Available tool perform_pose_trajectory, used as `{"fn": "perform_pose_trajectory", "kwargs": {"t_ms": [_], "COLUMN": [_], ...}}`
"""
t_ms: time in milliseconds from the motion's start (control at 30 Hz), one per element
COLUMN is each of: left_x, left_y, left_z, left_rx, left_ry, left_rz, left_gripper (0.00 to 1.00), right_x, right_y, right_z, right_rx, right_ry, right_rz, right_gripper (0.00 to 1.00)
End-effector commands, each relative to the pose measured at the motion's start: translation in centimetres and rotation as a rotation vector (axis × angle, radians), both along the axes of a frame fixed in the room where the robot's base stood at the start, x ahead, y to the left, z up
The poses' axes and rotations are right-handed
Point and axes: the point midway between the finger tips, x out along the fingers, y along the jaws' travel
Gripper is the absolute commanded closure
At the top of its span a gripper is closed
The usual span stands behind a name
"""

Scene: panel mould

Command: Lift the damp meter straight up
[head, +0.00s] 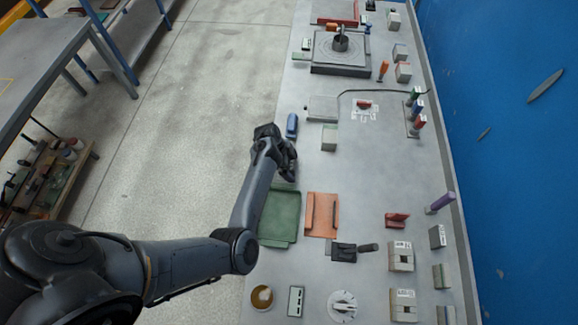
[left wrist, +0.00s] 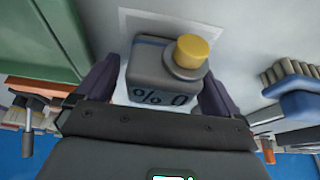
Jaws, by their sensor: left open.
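The damp meter (left wrist: 160,78) is a grey block with a yellow round knob on top and a display reading "% 0". In the left wrist view it stands on a pale marked patch (left wrist: 128,22) of the bench. My left gripper (left wrist: 157,88) is open, with one dark finger on each side of the meter; I cannot tell whether they touch it. In the head view my left gripper (head: 288,172) is over the bench's left edge and hides the meter. My right gripper is not in view.
A green tray (head: 280,215) lies close to the gripper, with an orange plate (head: 322,215) beside it. A blue brush (left wrist: 298,103) lies on the gripper's other side. A pale green block (head: 329,138) stands nearby. The bench's middle (head: 365,165) is largely clear.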

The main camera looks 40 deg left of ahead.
Motion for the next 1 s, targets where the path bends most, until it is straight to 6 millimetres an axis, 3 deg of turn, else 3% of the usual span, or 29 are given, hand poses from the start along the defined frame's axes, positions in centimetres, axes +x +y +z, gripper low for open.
{"fn": "perform_pose_trajectory", "kwargs": {"t_ms": [167,600,1000], "left_x": [0.01,0.01,0.12], "left_y": [0.0,0.0,-0.05], "left_z": [0.04,0.06,0.56], "left_rx": [0.0,0.0,0.0], "left_ry": [0.0,0.0,-0.002], "left_rz": [0.0,0.0,-0.002], "left_gripper": [0.07,0.75,0.75], "right_x": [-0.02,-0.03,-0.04], "right_y": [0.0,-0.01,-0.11], "right_z": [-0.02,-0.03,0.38], "right_rx": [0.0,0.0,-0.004], "right_ry": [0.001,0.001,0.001], "right_rz": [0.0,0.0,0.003], "right_gripper": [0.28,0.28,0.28]}}
